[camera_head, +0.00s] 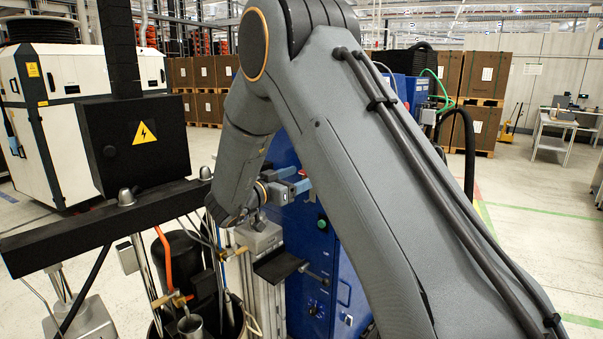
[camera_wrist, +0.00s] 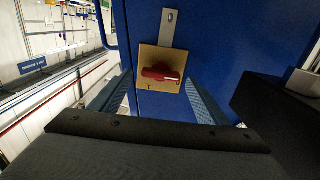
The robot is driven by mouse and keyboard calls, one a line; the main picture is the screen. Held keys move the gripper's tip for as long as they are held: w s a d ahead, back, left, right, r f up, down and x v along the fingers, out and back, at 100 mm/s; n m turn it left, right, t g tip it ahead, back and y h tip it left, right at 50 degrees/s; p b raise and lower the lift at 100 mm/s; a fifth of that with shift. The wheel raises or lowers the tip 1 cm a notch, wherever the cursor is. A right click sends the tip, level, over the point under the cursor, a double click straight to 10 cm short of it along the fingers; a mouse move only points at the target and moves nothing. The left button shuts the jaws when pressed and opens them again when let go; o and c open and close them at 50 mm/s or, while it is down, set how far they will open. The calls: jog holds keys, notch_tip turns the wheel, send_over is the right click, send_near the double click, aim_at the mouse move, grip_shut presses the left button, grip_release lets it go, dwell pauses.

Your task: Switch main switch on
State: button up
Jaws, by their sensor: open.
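The main switch (camera_wrist: 158,73) is a red rotary handle on a yellow plate (camera_wrist: 150,54), fixed to the blue cabinet (camera_wrist: 235,35). In the wrist view its handle lies roughly crosswise, with a pale mark at its right end. My gripper (camera_wrist: 163,98) is open and empty, with one finger on each side of the switch in that view. The fingers appear apart from the handle; the exact gap in depth is unclear. In the head view my gripper (camera_head: 293,184) is at the blue cabinet (camera_head: 304,245), and the switch is hidden there.
A black electrical box (camera_head: 135,145) with a yellow warning sign and a black beam (camera_head: 95,225) are at the left. Hoses and a drum stand below. A black block (camera_wrist: 270,112) is close on the right in the wrist view. Brown boxes (camera_head: 478,75) stand far behind.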

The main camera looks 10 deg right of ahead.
jog(key=shift+w+d, duration=0.25)
jog(key=c, duration=1)
jog(key=shift+c, duration=0.2)
jog(key=m+b, duration=1.8)
jog(key=b, duration=0.1)
jog(key=shift+s+d+f, duration=0.2)
jog(key=shift+s+f, duration=0.05)
jog(key=shift+f, duration=0.15)
